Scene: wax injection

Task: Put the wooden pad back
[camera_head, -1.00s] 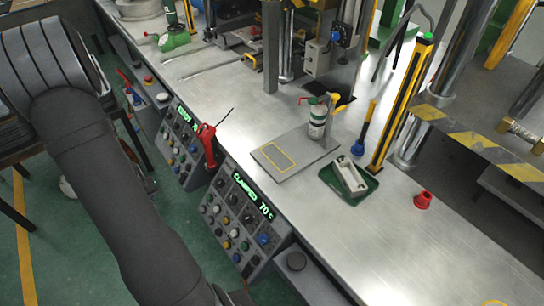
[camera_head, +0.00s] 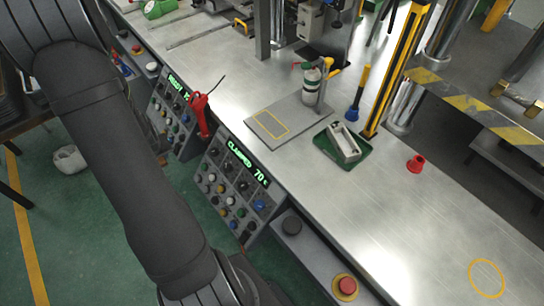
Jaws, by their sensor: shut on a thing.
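No wooden pad can be made out in the current view. A grey base plate (camera_head: 285,122) with an empty yellow rectangle outline lies on the steel bench. My arm crosses the left side and runs down to the bottom edge. My gripper is outside the picture, so what it holds is hidden.
Control panels with knobs (camera_head: 233,185) line the bench's front edge, with a red handheld tool (camera_head: 200,115) between them. A yellow-black post (camera_head: 395,70) rises behind the tray. A red cone-like piece (camera_head: 416,164) stands right. The bench around a yellow ring (camera_head: 487,262) is clear.

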